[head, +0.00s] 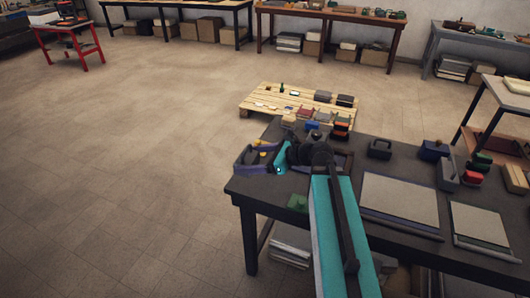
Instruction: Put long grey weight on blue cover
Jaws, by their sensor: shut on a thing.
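My gripper (262,158) is over the left end of the dark table (338,188), reached by my teal arm. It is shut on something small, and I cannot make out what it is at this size. Purple and dark shapes and a small yellow spot show around the fingers. A grey block (447,173) stands on the right part of the table, well away from my gripper; I cannot tell if it is the long grey weight. I cannot clearly pick out a blue cover; a small blue thing (312,125) lies at the table's back edge.
Flat grey panels (400,202) cover the table's right front. A dark weight-like block (380,148) stands at the back. A wooden pallet (262,92) with small things lies beyond the table. The floor at left is clear.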

